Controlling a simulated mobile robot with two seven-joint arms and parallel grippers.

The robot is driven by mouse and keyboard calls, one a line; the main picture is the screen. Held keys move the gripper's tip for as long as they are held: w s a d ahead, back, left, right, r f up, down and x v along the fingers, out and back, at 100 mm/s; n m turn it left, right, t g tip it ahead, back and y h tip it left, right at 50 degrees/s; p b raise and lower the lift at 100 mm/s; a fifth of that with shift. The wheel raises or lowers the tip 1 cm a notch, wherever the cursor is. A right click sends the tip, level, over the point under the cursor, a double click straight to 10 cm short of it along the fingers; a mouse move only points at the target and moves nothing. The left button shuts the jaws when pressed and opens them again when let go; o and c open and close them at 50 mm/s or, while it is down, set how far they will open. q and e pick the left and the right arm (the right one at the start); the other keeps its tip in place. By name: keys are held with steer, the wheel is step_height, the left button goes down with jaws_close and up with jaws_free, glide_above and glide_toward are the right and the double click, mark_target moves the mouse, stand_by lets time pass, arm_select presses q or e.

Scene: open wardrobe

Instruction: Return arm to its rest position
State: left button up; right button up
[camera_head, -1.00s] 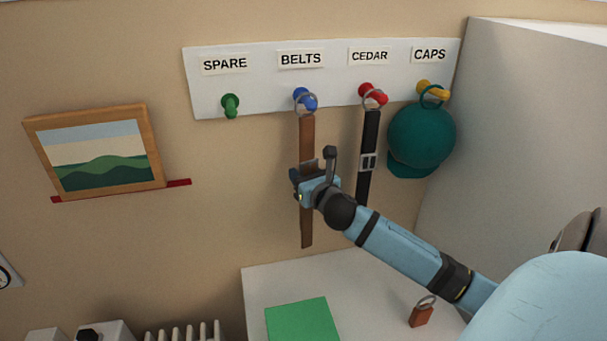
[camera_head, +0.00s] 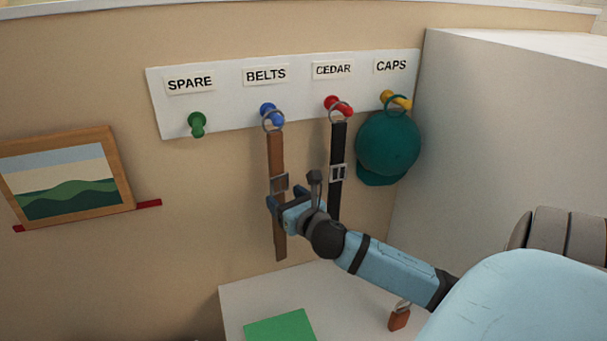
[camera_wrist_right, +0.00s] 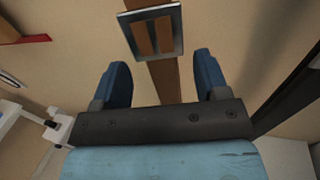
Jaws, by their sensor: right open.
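My right gripper (camera_head: 281,204) is in front of the brown belt (camera_head: 276,155), just below its buckle. The belt hangs by a ring from the blue peg under the BELTS label. In the right wrist view my right gripper (camera_wrist_right: 160,85) has its two blue fingers wide apart, with the brown belt (camera_wrist_right: 166,82) and its square buckle showing beyond and between them. The fingers do not press on the belt. My right arm (camera_head: 395,270) reaches in from the lower right. My left gripper is not in view.
A black belt (camera_head: 337,155) hangs from the red peg under CEDAR, close right of my gripper. A teal cap (camera_head: 387,145) hangs under CAPS. The green peg (camera_head: 196,124) is bare. Below are a white surface (camera_head: 240,300), a green square (camera_head: 280,328) and a small brown tag (camera_head: 399,319).

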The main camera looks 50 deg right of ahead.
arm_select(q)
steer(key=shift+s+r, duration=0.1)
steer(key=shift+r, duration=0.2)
arm_select(e)
steer(key=v, duration=0.8)
steer(key=shift+s, duration=0.2)
